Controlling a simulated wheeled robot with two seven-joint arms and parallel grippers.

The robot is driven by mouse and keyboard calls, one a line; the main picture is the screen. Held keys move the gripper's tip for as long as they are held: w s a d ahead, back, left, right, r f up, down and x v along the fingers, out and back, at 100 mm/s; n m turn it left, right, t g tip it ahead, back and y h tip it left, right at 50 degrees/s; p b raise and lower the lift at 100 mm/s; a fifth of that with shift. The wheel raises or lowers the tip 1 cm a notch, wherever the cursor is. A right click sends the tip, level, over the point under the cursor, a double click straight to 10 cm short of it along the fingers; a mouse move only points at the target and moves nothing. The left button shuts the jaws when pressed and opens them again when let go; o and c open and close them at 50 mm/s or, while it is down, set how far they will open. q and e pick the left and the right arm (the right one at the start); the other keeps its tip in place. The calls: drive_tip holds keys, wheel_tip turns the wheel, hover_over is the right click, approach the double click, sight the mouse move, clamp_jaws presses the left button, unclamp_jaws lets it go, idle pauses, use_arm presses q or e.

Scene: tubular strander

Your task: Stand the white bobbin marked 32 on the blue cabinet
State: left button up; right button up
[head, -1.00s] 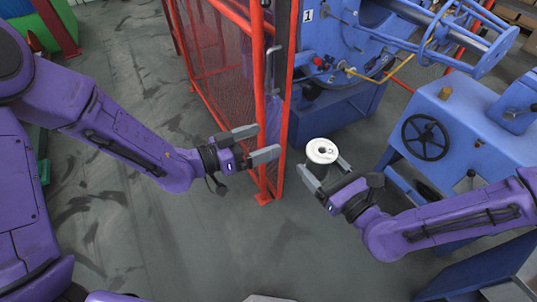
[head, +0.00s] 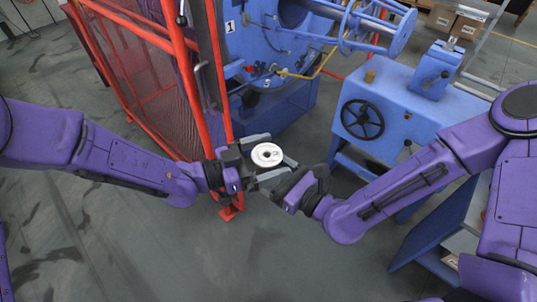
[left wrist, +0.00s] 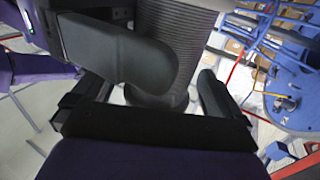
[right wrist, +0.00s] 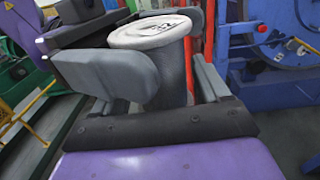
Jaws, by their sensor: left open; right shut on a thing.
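The bobbin (head: 267,154) has a white round top flange with a dark marking I cannot read clearly, and a dark wound body. It is upright in mid-air, held by my right gripper (head: 277,172), which is shut on it. In the right wrist view the bobbin (right wrist: 160,31) stands between the fingers. My left gripper (head: 272,156) is open, with its fingers on either side of the bobbin. The left wrist view shows the ribbed dark body (left wrist: 177,45) between them, beside a right-gripper finger. A blue cabinet-like unit (head: 425,235) is at lower right, partly hidden by my right arm.
A blue machine with a black handwheel (head: 362,119) stands right of the grippers. A red mesh guard (head: 130,75) rises behind my left arm, its post close to the left gripper. The blue strander (head: 265,45) is behind. Grey floor is clear in front.

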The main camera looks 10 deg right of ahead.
use_arm(q)
drive_tip(key=shift+d, duration=0.25)
drive_tip(key=shift+c, duration=0.3)
drive_tip(key=c, duration=1)
drive_tip(key=shift+w+r, duration=0.1)
drive_tip(key=c, duration=0.6)
use_arm(e)
drive_tip(key=o, duration=1.5)
